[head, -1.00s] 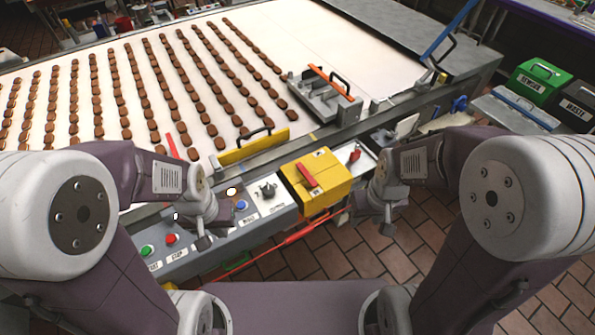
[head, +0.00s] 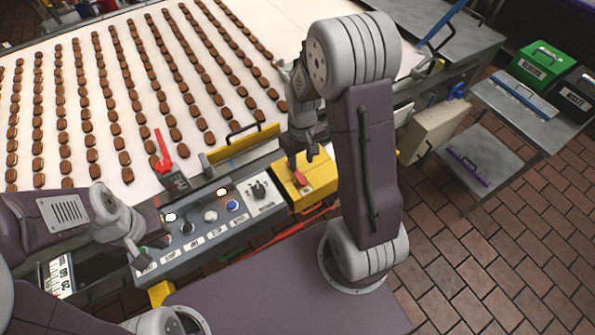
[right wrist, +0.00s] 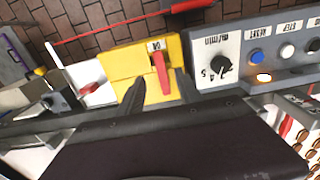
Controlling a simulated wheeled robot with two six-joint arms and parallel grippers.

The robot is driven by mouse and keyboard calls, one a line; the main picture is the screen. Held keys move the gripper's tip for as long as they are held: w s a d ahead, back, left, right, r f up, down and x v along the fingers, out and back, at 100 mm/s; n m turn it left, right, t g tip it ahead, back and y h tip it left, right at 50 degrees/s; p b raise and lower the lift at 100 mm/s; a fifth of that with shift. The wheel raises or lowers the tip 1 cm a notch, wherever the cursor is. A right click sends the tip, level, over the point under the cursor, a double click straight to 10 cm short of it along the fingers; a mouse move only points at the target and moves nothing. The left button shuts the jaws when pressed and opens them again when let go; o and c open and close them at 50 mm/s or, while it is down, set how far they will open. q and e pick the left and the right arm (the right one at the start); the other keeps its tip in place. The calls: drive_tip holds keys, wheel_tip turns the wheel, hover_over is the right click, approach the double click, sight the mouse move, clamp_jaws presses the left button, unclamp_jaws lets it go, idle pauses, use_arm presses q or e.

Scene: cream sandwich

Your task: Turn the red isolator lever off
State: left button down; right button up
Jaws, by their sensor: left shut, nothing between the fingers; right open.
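The yellow isolator box (head: 318,179) stands at the right end of the grey control panel. Its red lever (head: 301,178) is partly hidden by my right gripper (head: 301,162) in the head view. In the right wrist view the red lever (right wrist: 161,72) lies on the yellow face, by a small label that seems to read "ON". My open right gripper (right wrist: 159,90) points at the box, with one finger to each side of the lever. I cannot tell whether they touch it. My left gripper (head: 138,254) is shut and empty over the panel's left end.
The control panel (head: 195,245) has buttons and a black knob (head: 258,190). A yellow guard with a black handle (head: 243,146) edges the conveyor (head: 140,180), which carries rows of brown biscuits. Another red lever (head: 162,150) stands nearby. Green (head: 541,65) and black bins sit far right.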

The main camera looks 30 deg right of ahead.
sight(300, 178)
drive_tip(key=f+p, duration=0.1)
drive_tip(key=f, duration=0.7)
drive_tip(key=shift+w, duration=0.2)
drive_tip(key=shift+s+f, duration=0.1)
drive_tip(key=shift+f, duration=0.25)
clamp_jaws()
idle(0.7)
